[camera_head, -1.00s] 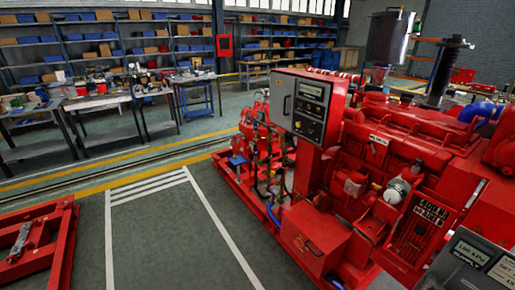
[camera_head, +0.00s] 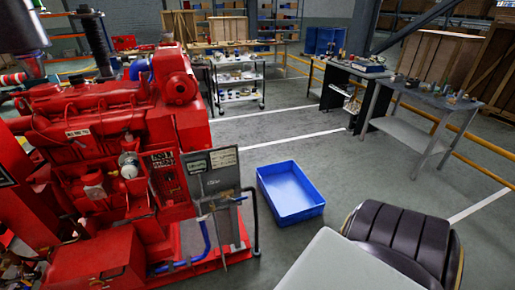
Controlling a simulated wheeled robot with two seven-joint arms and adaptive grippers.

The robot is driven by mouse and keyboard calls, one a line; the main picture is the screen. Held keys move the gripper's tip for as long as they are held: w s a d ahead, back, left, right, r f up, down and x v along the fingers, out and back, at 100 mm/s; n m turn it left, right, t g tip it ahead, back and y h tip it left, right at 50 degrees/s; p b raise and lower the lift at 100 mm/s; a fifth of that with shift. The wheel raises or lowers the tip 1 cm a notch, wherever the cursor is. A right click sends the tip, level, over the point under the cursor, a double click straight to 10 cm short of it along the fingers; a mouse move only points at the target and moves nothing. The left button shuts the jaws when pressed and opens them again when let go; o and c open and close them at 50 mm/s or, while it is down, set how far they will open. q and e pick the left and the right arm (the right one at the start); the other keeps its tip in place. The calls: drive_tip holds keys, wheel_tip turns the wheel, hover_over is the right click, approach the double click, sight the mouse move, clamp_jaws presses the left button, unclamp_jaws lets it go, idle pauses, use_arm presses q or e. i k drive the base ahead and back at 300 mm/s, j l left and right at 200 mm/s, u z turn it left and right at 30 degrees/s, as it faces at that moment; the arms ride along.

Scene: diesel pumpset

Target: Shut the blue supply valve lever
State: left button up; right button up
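The red diesel pumpset (camera_head: 95,105) fills the left side of the head view. A grey panel (camera_head: 213,184) with two label plates stands at its near right end. A blue pipe (camera_head: 206,238) runs below and in front of the panel. Neither of my grippers is in view.
An open blue crate (camera_head: 291,213) sits on the floor right of the panel. A shelf cart (camera_head: 238,98) stands behind, and workbenches (camera_head: 418,95) stand at the back right. Grey floor is clear between the crate and the benches.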

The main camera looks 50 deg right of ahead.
sight(240, 198)
drive_tip(key=z, duration=1.35)
